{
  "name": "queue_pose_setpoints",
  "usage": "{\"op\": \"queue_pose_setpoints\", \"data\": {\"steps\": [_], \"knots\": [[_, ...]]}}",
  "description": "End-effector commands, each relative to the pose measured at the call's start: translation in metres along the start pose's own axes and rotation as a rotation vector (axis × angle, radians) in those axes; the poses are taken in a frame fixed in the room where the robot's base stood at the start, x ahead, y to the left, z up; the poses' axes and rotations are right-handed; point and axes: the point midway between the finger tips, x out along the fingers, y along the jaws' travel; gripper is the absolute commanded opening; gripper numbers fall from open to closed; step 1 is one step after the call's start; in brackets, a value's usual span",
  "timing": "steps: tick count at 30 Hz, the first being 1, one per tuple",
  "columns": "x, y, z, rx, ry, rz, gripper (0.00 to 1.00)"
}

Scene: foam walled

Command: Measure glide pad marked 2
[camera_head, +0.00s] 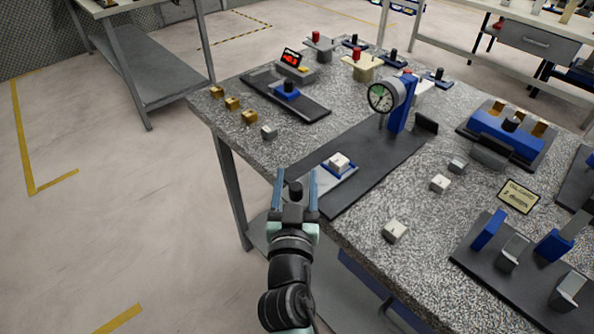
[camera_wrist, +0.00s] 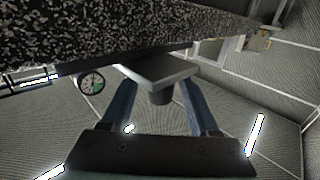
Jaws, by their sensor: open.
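My gripper (camera_head: 295,183) is open at the near end of the dark gauge base (camera_head: 345,192). Its blue fingers stand either side of a black knob (camera_head: 295,190). In the wrist view the knob (camera_wrist: 160,97) shows between the fingers below a grey plate (camera_wrist: 155,70); contact cannot be told. A pale pad (camera_head: 339,160) sits on a blue-edged carriage (camera_head: 326,172) on the base. The dial gauge (camera_head: 383,96) stands on a blue post (camera_head: 405,105) farther back. Other pale pads lie on the granite top, one at front (camera_head: 395,231) and one farther back (camera_head: 440,183). Their marks are unreadable.
Brass blocks (camera_head: 232,103) and a grey block (camera_head: 268,131) line the left edge. A dark board with a blue block and black knob (camera_head: 287,91) lies behind them. A tolerance card (camera_head: 517,196) and blue fixtures (camera_head: 505,130) stand at right. Floor left of the table is clear.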

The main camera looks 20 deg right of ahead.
Motion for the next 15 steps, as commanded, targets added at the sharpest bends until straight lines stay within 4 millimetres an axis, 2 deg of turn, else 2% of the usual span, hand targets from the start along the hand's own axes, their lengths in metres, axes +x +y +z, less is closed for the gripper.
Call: {"op": "queue_pose_setpoints", "data": {"steps": [6, 14, 15], "knots": [[0.0140, 0.0007, -0.0001, 0.001, 0.000, 0.001, 0.61], [0.0147, 0.0005, 0.0003, 0.000, 0.000, 0.001, 0.61], [0.0147, 0.0005, 0.0002, 0.000, 0.000, 0.001, 0.58]]}}
